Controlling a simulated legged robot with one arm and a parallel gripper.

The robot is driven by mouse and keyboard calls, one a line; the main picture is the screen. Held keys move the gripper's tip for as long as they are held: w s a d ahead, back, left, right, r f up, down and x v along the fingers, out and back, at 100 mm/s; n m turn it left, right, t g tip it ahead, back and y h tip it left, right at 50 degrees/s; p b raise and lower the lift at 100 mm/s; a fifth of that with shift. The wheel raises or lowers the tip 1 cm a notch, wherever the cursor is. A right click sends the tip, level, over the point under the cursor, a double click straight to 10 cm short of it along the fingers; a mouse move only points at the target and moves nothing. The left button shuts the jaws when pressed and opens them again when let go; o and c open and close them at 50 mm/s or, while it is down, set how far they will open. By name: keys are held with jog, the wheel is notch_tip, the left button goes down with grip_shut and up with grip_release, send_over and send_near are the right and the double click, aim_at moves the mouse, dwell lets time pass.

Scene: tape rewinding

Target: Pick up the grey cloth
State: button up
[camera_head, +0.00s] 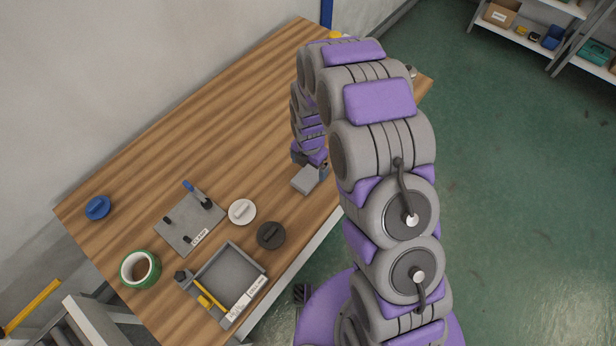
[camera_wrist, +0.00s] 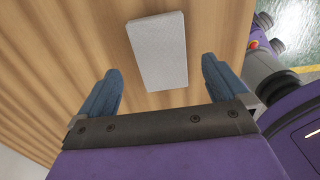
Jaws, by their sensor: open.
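The grey cloth (camera_wrist: 158,52) looks like a flat, light grey rectangular block in the wrist view. It lies on the wooden table, ahead of and between my two fingers. My gripper (camera_wrist: 160,82) is open and empty, with one blue-grey finger on each side. The cloth's near end reaches about level with the fingertips, and I see no contact. In the head view a grey block (camera_head: 308,178) shows at the end of my arm. My gripper (camera_head: 318,168) there is mostly hidden by my arm links.
On the wooden table (camera_head: 180,130) stand a clamp plate (camera_head: 185,228), a white disc (camera_head: 242,211), a black disc (camera_head: 271,235), a grey tray (camera_head: 262,272), a green tape roll (camera_head: 123,270) and a blue item (camera_head: 97,207). The table's back left is clear.

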aim_at(308, 175)
jog(key=f, duration=0.2)
jog(key=f+b, duration=0.1)
jog(key=f, duration=0.1)
jog(key=shift+s+a+f, duration=0.2)
jog(key=shift+f, duration=0.05)
jog(key=c, duration=1.2)
jog(key=shift+r, duration=0.15)
jog(key=shift+r, duration=0.6)
jog(key=shift+s+d+r+p, duration=0.1)
jog(key=shift+s+r+p, duration=0.1)
jog(key=shift+r+p, duration=0.3)
jog(key=shift+s+d+r+p, duration=0.1)
jog(key=shift+s+r+p, duration=0.1)
jog(key=shift+r, duration=0.5)
jog(key=s+d, duration=0.1)
jog(key=s, duration=0.3)
jog(key=s+d+p, duration=0.1)
jog(key=s+d, duration=0.1)
jog(key=s, duration=0.3)
jog(key=s+d+r+p, duration=0.1)
jog(key=s, duration=0.4)
jog(key=shift+s+d+r, duration=0.1)
jog(key=shift+s+d, duration=0.15)
